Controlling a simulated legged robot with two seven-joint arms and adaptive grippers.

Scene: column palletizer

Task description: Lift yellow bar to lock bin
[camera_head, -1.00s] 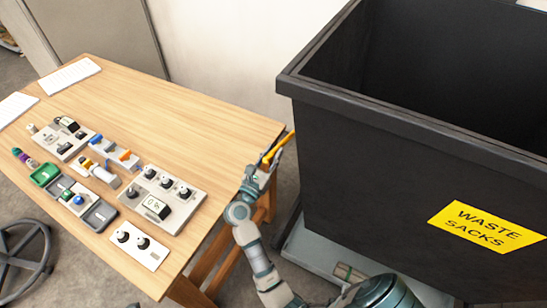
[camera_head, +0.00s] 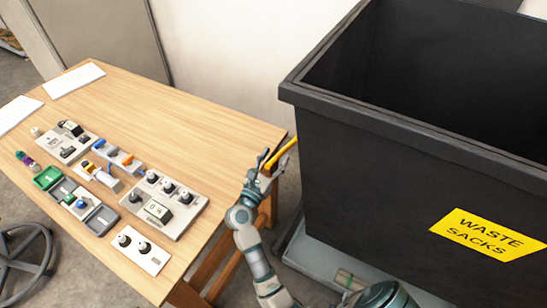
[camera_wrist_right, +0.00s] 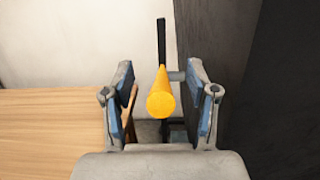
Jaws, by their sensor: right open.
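The yellow bar (camera_head: 281,151) sticks up at an angle in the gap between the wooden table and the black bin. The black bin (camera_head: 380,165) bears a yellow "WASTE SACKS" label and stands at the right. My right gripper (camera_head: 270,163) is open at the yellow bar. In the right wrist view the bar's round end (camera_wrist_right: 161,104) shows between the two open, blue-padded fingers (camera_wrist_right: 160,105), with room on both sides. The bar's lower mount is mostly hidden. My left gripper is not in view.
The wooden table (camera_head: 190,105) is close on the left of my right arm. Control panels (camera_head: 165,203) with knobs and switches lie on its near part. The bin's grey base (camera_head: 325,255) is below. A wheeled chair base (camera_head: 25,255) is at the lower left.

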